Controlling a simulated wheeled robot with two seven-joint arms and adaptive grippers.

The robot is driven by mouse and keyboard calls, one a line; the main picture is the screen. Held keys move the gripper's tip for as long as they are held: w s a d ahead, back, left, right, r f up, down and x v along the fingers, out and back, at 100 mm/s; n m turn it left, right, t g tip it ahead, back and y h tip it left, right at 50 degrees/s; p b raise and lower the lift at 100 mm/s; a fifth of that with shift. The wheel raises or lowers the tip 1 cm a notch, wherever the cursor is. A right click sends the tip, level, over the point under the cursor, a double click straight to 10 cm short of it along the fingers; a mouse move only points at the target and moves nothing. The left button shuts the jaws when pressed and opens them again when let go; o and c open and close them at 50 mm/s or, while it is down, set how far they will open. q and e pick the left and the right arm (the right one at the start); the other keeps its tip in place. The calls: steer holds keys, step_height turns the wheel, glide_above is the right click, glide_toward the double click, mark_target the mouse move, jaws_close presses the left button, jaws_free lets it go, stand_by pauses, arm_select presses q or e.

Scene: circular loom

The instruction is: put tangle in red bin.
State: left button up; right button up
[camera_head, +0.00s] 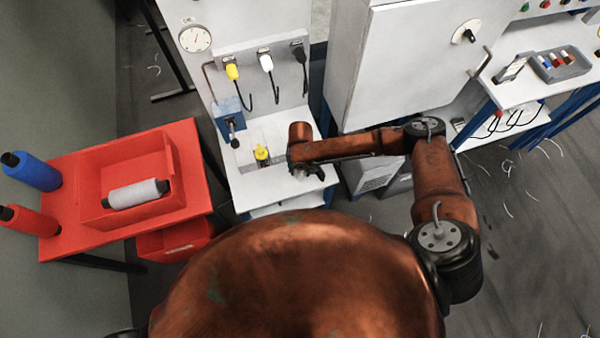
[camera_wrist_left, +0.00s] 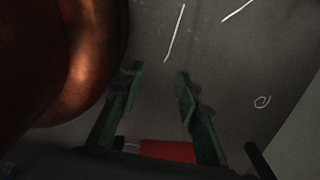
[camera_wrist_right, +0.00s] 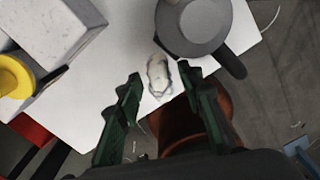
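In the right wrist view a small pale, whitish bundle, which looks like the tangle (camera_wrist_right: 158,75), lies on a white surface (camera_wrist_right: 75,110). My right gripper (camera_wrist_right: 160,72) is open, with the bundle in line between its fingertips and apart from them. In the head view my right gripper (camera_head: 308,172) is over the white bench, and the tangle cannot be made out. A red bin (camera_head: 92,207) on the red table holds a grey spool; another red bin (camera_head: 165,246) stands lower, beside the table. My left gripper (camera_wrist_left: 158,72) is open and empty above the dark floor.
A grey cabinet (camera_head: 405,60) stands behind my right arm. Loose threads lie on the floor.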

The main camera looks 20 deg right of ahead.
step_height(320, 180, down, 2)
steer(key=shift+s+f, duration=0.1)
steer(key=shift+f, duration=0.4)
steer(key=c, duration=0.5)
arm_select(q)
steer(key=shift+w+f, duration=0.2)
steer(key=shift+w, duration=0.45)
arm_select(e)
jaws_close()
